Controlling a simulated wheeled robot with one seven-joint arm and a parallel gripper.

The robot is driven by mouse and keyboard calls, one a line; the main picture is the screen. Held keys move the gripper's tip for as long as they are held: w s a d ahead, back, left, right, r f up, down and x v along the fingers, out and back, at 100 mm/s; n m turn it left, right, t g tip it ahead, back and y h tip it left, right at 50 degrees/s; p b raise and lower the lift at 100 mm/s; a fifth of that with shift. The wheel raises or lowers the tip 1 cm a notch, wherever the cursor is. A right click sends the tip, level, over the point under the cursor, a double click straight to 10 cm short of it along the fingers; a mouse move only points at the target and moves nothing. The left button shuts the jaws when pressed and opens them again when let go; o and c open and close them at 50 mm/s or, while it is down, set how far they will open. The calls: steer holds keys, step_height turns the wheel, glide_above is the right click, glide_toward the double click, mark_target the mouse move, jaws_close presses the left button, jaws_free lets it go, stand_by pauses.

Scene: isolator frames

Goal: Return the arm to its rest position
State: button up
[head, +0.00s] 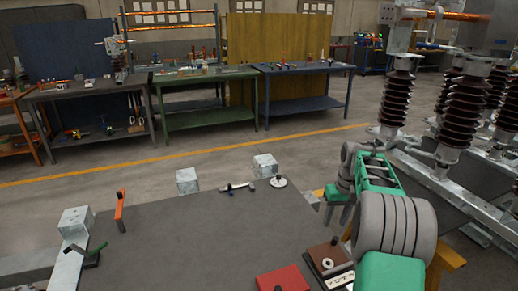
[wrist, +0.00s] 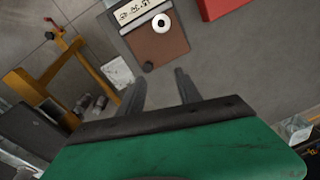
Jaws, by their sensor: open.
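My gripper (wrist: 160,88) shows in the wrist view with its two grey fingers apart and nothing between them. The fingers point toward a brown box, and I cannot tell the exact height above it. In the head view my arm is folded at the right, with the gripper (head: 335,213) hanging down over the right edge of the grey table (head: 200,235). The brown box (head: 322,256) with a pale label and white disc lies on the table's near right part; it also shows in the wrist view (wrist: 158,42).
A red box (head: 283,280) lies beside the brown one. An orange upright piece (head: 120,212), a small tool (head: 238,186) and a white disc (head: 278,182) lie farther off. Brown insulator columns (head: 462,110) and a yellow frame (wrist: 60,65) stand near my arm. The table's middle is clear.

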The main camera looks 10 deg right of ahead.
steer(key=s+a+r+t, duration=0.1)
steer(key=s+a+r, duration=0.3)
steer(key=a, duration=0.4)
steer(key=s+a+r, duration=0.3)
steer(key=s+a, duration=0.2)
steer(key=a, duration=0.3)
steer(key=s+a+f+t, duration=0.1)
steer(key=s+a, duration=0.3)
steer(key=s, duration=0.3)
steer(key=s+a+f+n, duration=0.1)
steer(key=s+a+f, duration=0.1)
steer(key=s+a, duration=0.2)
steer(key=s, duration=0.2)
steer(key=shift+s+f+t+h, duration=0.2)
steer(key=shift+s+t+h, duration=0.15)
steer(key=shift+t+h, duration=0.05)
steer(key=shift+c, duration=0.5)
